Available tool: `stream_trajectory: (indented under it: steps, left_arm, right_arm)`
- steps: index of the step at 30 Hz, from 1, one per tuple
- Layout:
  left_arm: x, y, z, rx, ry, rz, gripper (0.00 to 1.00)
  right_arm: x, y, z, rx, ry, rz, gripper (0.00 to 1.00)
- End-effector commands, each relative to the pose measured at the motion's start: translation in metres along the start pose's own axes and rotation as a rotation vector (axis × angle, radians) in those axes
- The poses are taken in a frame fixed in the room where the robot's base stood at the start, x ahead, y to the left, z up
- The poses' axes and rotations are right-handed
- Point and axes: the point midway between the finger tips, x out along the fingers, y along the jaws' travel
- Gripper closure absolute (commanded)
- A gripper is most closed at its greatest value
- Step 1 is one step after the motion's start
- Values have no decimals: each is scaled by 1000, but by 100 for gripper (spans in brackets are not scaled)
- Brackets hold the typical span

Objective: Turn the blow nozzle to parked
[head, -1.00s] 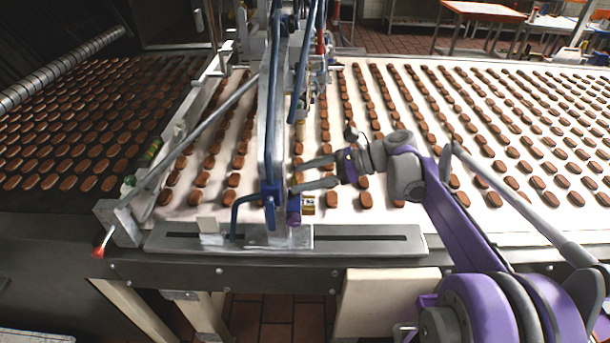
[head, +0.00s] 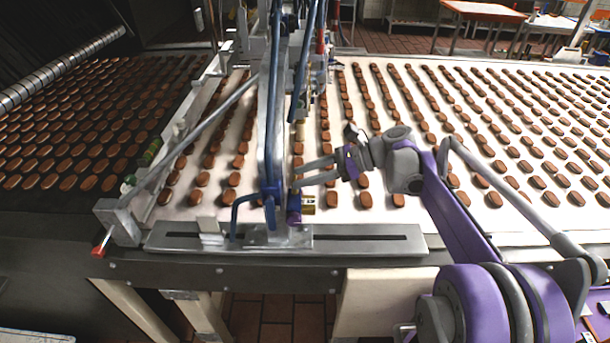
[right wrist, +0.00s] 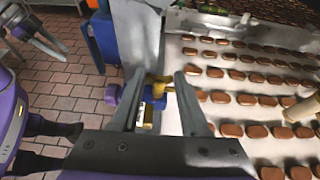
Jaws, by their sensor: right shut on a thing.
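The blow nozzle, a small fitting with a blue body (right wrist: 155,102), a brass-yellow top and a label, sits at the conveyor's near edge by the blue upright. In the head view its yellow part (head: 308,205) shows beside a purple knob (head: 294,207), and the knob also shows in the right wrist view (right wrist: 112,95). My right gripper (head: 296,176) reaches in from the right. In the right wrist view its fingers (right wrist: 160,78) lie on either side of the brass top, shut on it. The exact contact is unclear. My left gripper (right wrist: 42,40) shows partly at upper left in that view.
Rows of brown biscuits lie on the white belt (head: 440,205) and on a dark belt (head: 60,120) at left. A slotted metal rail (head: 370,238) runs along the front edge. A blue upright frame (head: 270,130) stands close to my right gripper. A red-tipped lever (head: 98,251) sticks out at left.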

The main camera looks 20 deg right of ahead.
Motion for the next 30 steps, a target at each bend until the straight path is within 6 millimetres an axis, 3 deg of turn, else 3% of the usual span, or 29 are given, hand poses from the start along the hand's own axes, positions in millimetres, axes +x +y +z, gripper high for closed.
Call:
stream_trajectory:
  steps: [2, 3, 8, 20, 30]
  left_arm:
    - [0, 0, 0, 0, 0, 0, 50]
    - [0, 0, 0, 0, 0, 0, 50]
    - [0, 0, 0, 0, 0, 0, 50]
    - [1, 0, 1, 0, -1, 0, 50]
    - [5, 0, 5, 0, -4, 0, 50]
  right_arm:
    - [0, 0, 0, -1, 0, -1, 100]
    - [0, 0, 0, -1, 0, -1, 53]
    - [0, 0, 0, -1, 0, -1, 25]
    - [-9, 0, 0, 0, 1, -2, 25]
    - [-74, 0, -1, 1, 1, -4, 25]
